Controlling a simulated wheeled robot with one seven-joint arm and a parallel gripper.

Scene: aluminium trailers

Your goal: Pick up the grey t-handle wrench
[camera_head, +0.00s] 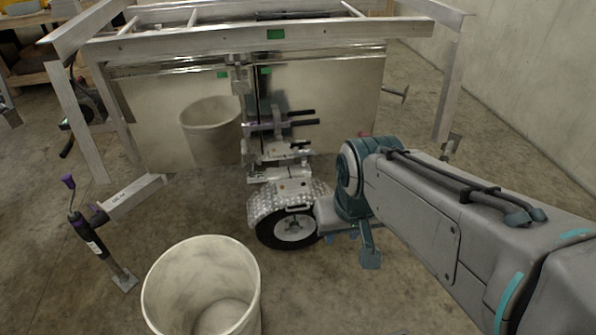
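I cannot make out the grey t-handle wrench with certainty. A small grey T-shaped piece (397,93) sticks out at the right side of the trailer panel; it is too small to tell if it is the wrench. My gripper (350,245) hangs at the end of my grey and teal arm, just right of the trailer's wheel. A teal finger points down. My wrist and arm hide part of the gripper, so its opening and anything in it are unclear.
An aluminium trailer frame (270,42) stands ahead, with a wheel (293,229) under a tread-plate fender (265,202). A pale bin (250,285) stands in front. A purple-handled jack (92,235) is at left. A concrete wall (530,90) bounds the right.

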